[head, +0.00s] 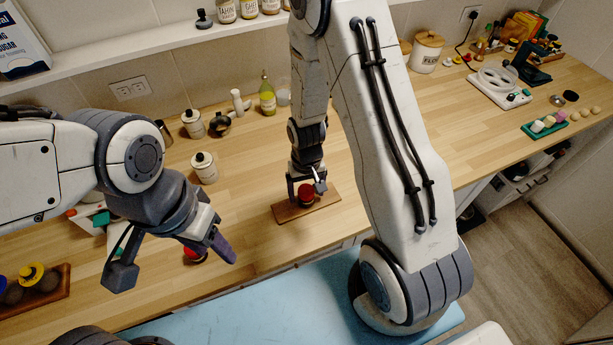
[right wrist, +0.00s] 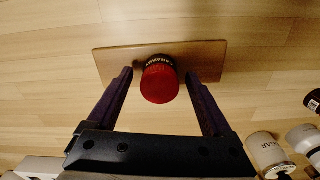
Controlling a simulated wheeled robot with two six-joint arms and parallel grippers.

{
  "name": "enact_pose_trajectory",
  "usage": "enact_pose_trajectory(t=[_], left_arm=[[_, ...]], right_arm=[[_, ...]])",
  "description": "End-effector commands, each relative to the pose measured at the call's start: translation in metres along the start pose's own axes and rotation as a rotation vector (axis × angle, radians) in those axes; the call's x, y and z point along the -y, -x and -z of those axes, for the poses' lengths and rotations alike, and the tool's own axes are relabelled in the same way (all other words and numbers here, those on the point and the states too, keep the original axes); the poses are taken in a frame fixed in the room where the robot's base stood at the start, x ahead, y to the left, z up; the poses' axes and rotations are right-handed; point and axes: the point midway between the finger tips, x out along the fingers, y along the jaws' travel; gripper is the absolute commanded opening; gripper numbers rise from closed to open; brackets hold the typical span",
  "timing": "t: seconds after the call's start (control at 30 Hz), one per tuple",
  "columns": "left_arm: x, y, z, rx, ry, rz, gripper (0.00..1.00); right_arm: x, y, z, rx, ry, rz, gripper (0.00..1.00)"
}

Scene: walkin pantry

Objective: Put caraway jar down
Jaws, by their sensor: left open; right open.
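The caraway jar (head: 306,195) has a red lid and stands on a small wooden board (head: 288,213) on the counter. In the right wrist view the jar (right wrist: 160,82) shows its red lid and part of a label reading caraway, over the board (right wrist: 112,62). My right gripper (head: 307,183) is open, with one finger on each side of the jar and gaps visible between them in the wrist view (right wrist: 159,78). My left gripper (head: 172,262) is open over the front of the counter. A second red-lidded item (head: 194,255) shows between its fingers, partly hidden.
White lidded canisters (head: 204,168), a bottle (head: 267,95) and a dark pot (head: 220,124) stand behind. A wooden tray (head: 50,288) is at the left front. A scale (head: 498,85) and green tray (head: 545,125) are at right. Counter right of the board is clear.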

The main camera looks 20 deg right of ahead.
Motion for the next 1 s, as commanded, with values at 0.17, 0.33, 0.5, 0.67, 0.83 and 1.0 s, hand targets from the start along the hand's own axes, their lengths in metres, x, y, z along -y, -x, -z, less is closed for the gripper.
enact_pose_trajectory(t=[0.17, 0.33, 0.5, 0.67, 0.83, 1.0], left_arm=[[0.001, -0.009, -0.001, 0.001, 0.001, 0.000, 0.50], [0.001, -0.014, -0.001, 0.001, 0.002, 0.000, 0.50], [0.001, -0.018, -0.001, 0.001, 0.001, 0.000, 0.50], [0.001, -0.020, -0.001, 0.001, 0.001, 0.000, 0.50], [0.001, -0.020, -0.001, 0.001, 0.001, 0.000, 0.50], [0.001, -0.020, -0.001, 0.000, 0.001, 0.000, 0.50]], right_arm=[[0.000, 0.029, 0.002, -0.008, 0.000, 0.001, 0.85], [0.000, 0.063, 0.001, -0.008, 0.000, 0.001, 0.85], [0.000, 0.090, 0.001, -0.005, 0.000, 0.001, 0.85], [0.000, 0.106, 0.000, -0.002, 0.001, 0.000, 0.85], [0.027, 0.132, -0.018, -0.013, 0.097, 0.009, 0.85], [0.082, 0.176, -0.086, -0.028, 0.369, 0.039, 0.85]])
